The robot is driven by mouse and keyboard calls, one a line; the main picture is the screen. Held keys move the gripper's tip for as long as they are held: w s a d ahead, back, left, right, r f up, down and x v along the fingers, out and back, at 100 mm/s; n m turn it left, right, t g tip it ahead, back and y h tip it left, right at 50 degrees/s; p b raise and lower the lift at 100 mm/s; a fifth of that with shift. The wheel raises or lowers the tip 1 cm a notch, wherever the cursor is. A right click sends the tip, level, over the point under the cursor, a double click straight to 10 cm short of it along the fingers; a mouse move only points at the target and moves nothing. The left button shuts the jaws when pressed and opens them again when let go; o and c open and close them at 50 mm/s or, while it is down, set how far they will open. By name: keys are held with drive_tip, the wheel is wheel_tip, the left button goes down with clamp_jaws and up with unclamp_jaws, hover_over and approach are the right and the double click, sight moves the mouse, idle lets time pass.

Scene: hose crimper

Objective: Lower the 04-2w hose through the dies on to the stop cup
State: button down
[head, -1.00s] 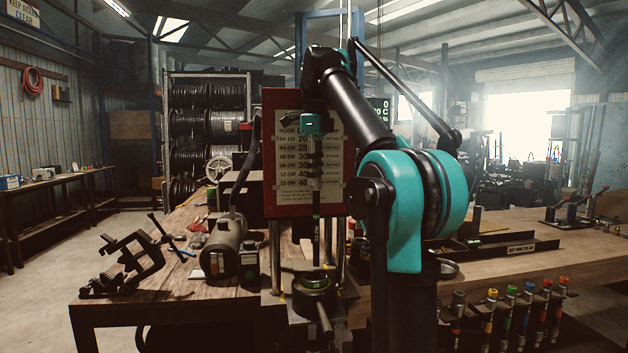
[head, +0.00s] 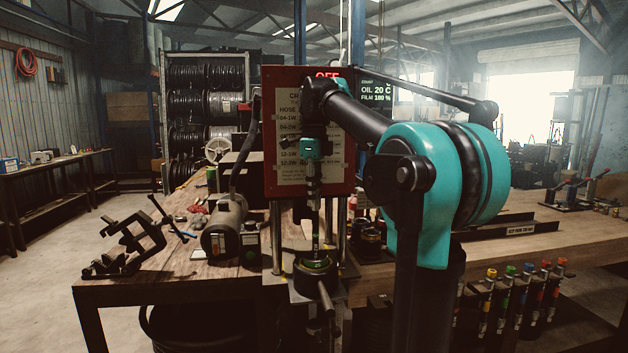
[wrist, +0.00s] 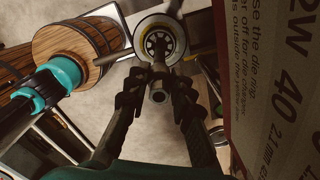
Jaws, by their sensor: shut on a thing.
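The crimper's die head (head: 316,278) is a dark round body with a green ring on top, at the front of the red-boarded machine. My gripper (head: 314,192) is above it, pointing down, shut on the hose (head: 315,228), a thin dark upright length. The hose's lower end meets the die opening; how deep it sits is hidden. In the wrist view my gripper's fingers (wrist: 158,88) close around the hose, whose near end (wrist: 158,96) shows as a small ring. Beyond it, the dies (wrist: 160,42) form a ring of segments around the hose line. The stop cup cannot be made out.
A red board (head: 350,175) with a size chart stands close behind my gripper. Bright posts (head: 275,235) flank the die head. A pump motor (head: 224,235) is left on the bench, a black clamp (head: 125,240) farther left. Colour-capped tools (head: 525,295) hang at the right edge.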

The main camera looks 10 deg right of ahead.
sight(314, 249)
wheel_tip(314, 249, down, 15)
drive_tip(key=shift+s+f, duration=0.2)
drive_tip(key=shift+f, duration=0.25)
idle(0.3)
drive_tip(key=c, duration=1.7)
unclamp_jaws()
drive_tip(key=o, duration=0.4)
drive_tip(key=shift+w+f, duration=0.1)
drive_tip(key=shift+w, duration=0.1)
drive_tip(key=shift+o, duration=0.2)
wheel_tip(314, 249, up, 12)
drive_tip(key=shift+r, duration=0.1)
